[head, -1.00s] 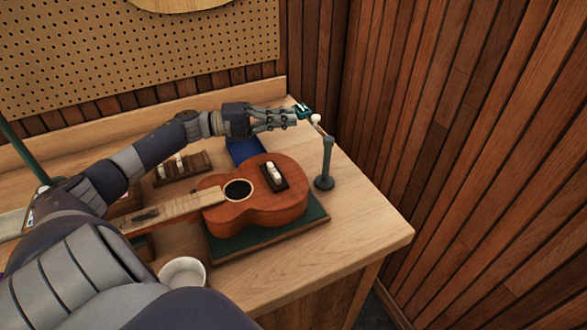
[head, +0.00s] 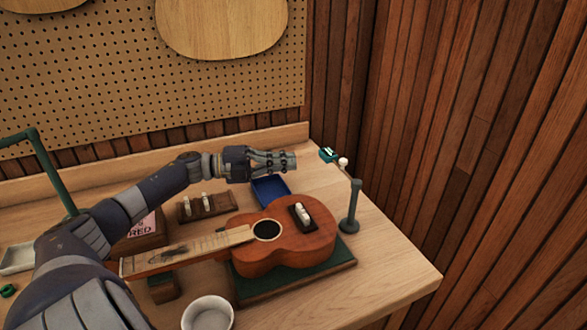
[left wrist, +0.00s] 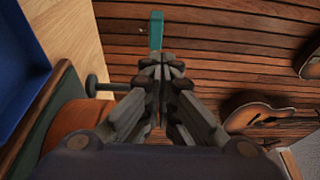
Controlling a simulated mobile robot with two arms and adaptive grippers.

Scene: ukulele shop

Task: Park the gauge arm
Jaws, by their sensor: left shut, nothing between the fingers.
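The gauge stand is a dark green post (head: 350,210) at the right end of the bench. Its arm reaches back and left from the post top, with a white knob (head: 343,162) and a teal gauge head (head: 328,155). The arm points away from the ukulele (head: 285,240). My left gripper (head: 294,160) is shut and empty, left of the gauge head with a small gap. In the left wrist view my fingertips (left wrist: 162,62) are closed together, and a teal bar (left wrist: 156,30) shows beyond them. My right gripper is not in view.
The ukulele lies on a green-topped block, with a small dark piece bearing white knobs (head: 303,214) on its body. A blue tray (head: 270,190), a wooden rack (head: 205,207) and a white bowl (head: 208,315) stand nearby. A plank wall (head: 480,150) rises beyond the bench's right end.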

